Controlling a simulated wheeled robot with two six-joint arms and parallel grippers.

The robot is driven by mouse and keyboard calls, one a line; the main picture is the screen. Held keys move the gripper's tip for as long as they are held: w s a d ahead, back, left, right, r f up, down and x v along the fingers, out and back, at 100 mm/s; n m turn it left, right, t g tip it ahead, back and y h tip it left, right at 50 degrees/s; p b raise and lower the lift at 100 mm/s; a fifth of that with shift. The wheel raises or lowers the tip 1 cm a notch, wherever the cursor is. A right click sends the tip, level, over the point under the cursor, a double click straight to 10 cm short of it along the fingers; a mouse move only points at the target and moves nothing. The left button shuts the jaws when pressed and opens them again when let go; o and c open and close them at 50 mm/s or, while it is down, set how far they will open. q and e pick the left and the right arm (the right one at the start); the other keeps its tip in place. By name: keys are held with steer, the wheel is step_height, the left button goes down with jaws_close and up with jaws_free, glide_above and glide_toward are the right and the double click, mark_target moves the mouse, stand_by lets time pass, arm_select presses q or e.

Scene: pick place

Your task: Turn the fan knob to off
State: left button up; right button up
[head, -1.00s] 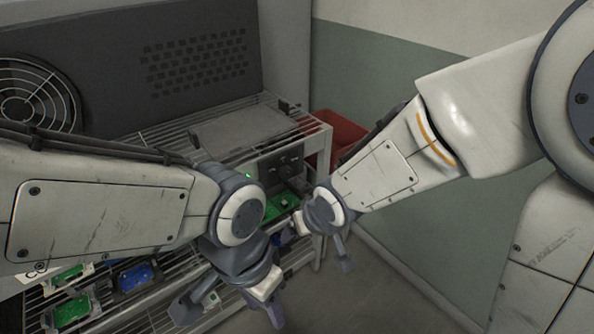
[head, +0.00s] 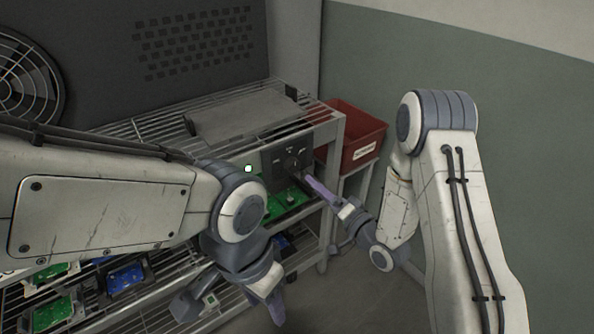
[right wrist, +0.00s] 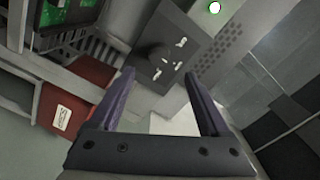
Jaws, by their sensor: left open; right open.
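The fan knob (head: 291,163) is a dark round dial on a dark control panel (head: 270,158) at the right end of the rack's upper part. In the right wrist view the knob (right wrist: 160,56) and the panel with white markings (right wrist: 181,28) lie ahead, between and beyond the fingers. My right gripper (head: 310,183) is just right of and below the knob, its purple fingers pointing at the panel. It is open and empty in the right wrist view (right wrist: 160,80), apparently apart from the knob. My left gripper (head: 274,304) is open, low in front of the rack, pointing down.
A wire rack (head: 150,130) holds a grey box (head: 240,116) and green and blue circuit boards (head: 127,276). A red bin (head: 355,130) stands right of the rack. A large fan grille (head: 25,85) is at far left.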

mark_target(295, 168)
steer(key=x, duration=0.9)
steer(key=shift+w+p, duration=0.25)
steer(key=shift+p, duration=0.15)
jaws_close()
